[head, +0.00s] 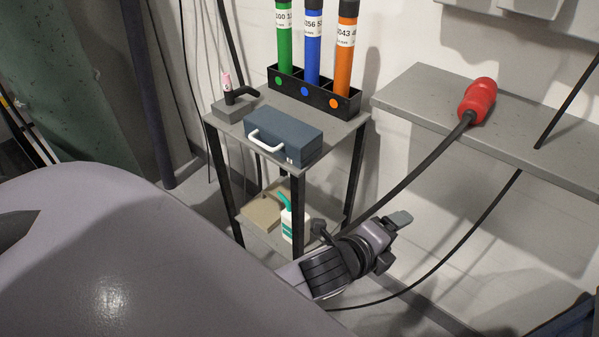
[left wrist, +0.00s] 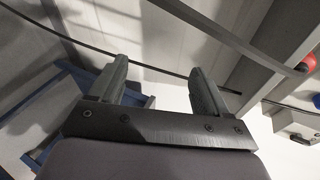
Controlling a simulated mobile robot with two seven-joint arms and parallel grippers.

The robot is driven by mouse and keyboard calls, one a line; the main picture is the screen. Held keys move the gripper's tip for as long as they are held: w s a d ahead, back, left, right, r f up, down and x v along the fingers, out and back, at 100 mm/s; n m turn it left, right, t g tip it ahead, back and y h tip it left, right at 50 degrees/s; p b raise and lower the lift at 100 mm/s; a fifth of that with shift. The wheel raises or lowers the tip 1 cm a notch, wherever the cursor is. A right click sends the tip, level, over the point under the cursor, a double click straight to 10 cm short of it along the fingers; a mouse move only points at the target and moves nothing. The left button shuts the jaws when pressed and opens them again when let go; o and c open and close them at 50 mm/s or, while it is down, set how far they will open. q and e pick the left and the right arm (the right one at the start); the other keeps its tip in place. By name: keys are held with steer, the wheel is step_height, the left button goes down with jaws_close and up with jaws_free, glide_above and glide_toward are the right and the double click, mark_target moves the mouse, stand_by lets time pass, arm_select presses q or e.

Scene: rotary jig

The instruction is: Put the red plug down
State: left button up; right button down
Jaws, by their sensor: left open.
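The red plug (head: 478,100) lies on the grey wall shelf (head: 425,92), near its front edge, with its black cable (head: 415,169) hanging down to the lower left. In the left wrist view a bit of red, which looks like the plug (left wrist: 311,62), shows at the right edge. My left gripper (head: 401,220) is below the shelf and clear of the plug. In the left wrist view the two fingers of my left gripper (left wrist: 158,88) stand apart with nothing between them. My right gripper is in neither view.
A small grey table (head: 345,135) carries a blue toolbox (head: 283,135) and a black rack (head: 318,98) with green, blue and orange tubes. A white bottle (head: 294,222) stands on its lower shelf. The wall shelf is mostly bare beside the plug.

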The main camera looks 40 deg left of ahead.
arm_select(q)
steer(key=s+a+f+n+g, duration=0.1)
steer(key=s+a+f+n, duration=0.3)
steer(key=s+f+n, duration=0.3)
steer(key=s+a+f+n+g, duration=0.1)
steer(key=s+a+f+n, duration=0.3)
steer(key=s+f+n, duration=0.3)
steer(key=s+n, duration=0.3)
steer(key=n, duration=0.1)
steer(key=shift+a+n+g, duration=0.25)
steer(key=shift+n+g, duration=0.05)
steer(key=shift+g, duration=0.1)
